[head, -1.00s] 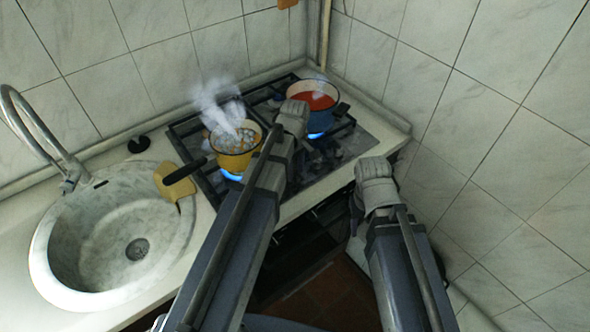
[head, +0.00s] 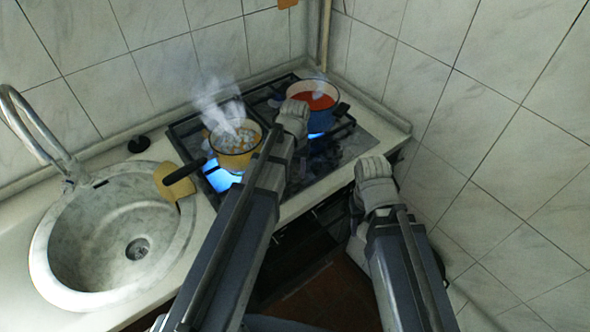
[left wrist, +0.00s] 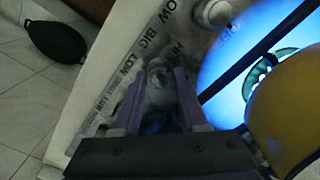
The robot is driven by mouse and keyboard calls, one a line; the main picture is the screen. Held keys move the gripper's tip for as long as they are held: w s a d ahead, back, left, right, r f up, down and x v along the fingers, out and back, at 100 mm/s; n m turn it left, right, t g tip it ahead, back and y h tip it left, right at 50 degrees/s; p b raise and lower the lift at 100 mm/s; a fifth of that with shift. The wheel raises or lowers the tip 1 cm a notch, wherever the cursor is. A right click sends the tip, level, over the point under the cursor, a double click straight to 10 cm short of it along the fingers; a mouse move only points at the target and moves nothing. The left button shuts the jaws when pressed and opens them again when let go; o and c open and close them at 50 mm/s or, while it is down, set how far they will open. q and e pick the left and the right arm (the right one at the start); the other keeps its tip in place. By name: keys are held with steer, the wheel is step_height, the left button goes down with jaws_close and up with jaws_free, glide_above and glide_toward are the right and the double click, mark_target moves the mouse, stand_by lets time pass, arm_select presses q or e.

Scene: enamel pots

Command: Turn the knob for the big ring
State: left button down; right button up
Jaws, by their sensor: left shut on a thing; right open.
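In the left wrist view my left gripper (left wrist: 160,90) is shut on a grey knob (left wrist: 158,72) on the hob's control strip. The strip beside it is printed with words, among them LOW and BIG. A second knob (left wrist: 213,14) is at the top of that view. In the head view my left gripper (head: 293,116) reaches over the hob, its fingertips hidden. A broad blue flame (head: 222,179) burns under the yellow pot (head: 236,157); it also glows in the left wrist view (left wrist: 228,62). My right gripper (head: 373,168) is open, in front of the counter.
A blue pot with red contents (head: 313,96) stands on the back right, with a blue flame under it. The yellow pot steams, its dark handle pointing left. A sink (head: 60,245) is at left, with a yellow cloth (head: 170,186) on its edge. Tiled walls enclose the corner.

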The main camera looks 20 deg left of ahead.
arm_select(q)
steer(key=m, duration=0.4)
steer(key=shift+m, duration=0.3)
steer(key=m, duration=0.4)
steer(key=shift+m, duration=0.3)
steer(key=m, duration=0.4)
steer(key=shift+m, duration=2.3)
steer(key=shift+c, duration=2.2)
jaws_free()
steer(key=shift+r, duration=0.1)
